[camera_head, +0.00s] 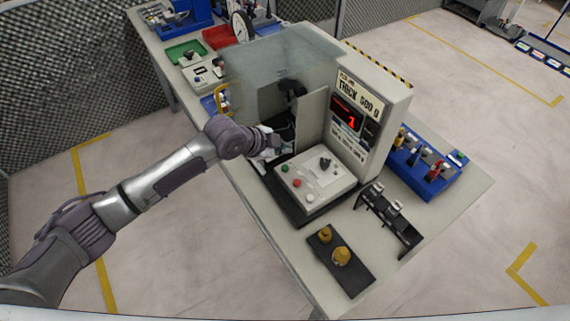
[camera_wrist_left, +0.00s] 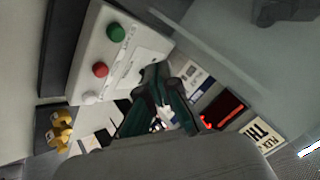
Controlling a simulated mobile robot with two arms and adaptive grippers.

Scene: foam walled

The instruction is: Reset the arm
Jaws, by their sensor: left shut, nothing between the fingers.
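My left arm (camera_head: 165,178) reaches in from the left in the head view. Its gripper (camera_head: 272,140) is at the front left edge of the machine, beside the control panel (camera_head: 316,180). In the left wrist view the left gripper (camera_wrist_left: 165,100) has its dark green fingers together with nothing held. The panel, with green, red and white buttons, also shows in the left wrist view (camera_wrist_left: 135,50). The grey machine (camera_head: 372,105) has a red display and a clear cover (camera_head: 285,55). My right gripper is not in view.
A black tray with brass weights (camera_head: 353,268) lies at the table's near end. A black rack (camera_head: 390,215) and a blue tool holder (camera_head: 428,172) stand to the right. Green (camera_head: 184,51) and red (camera_head: 218,36) trays are at the back. The floor left of the table is clear.

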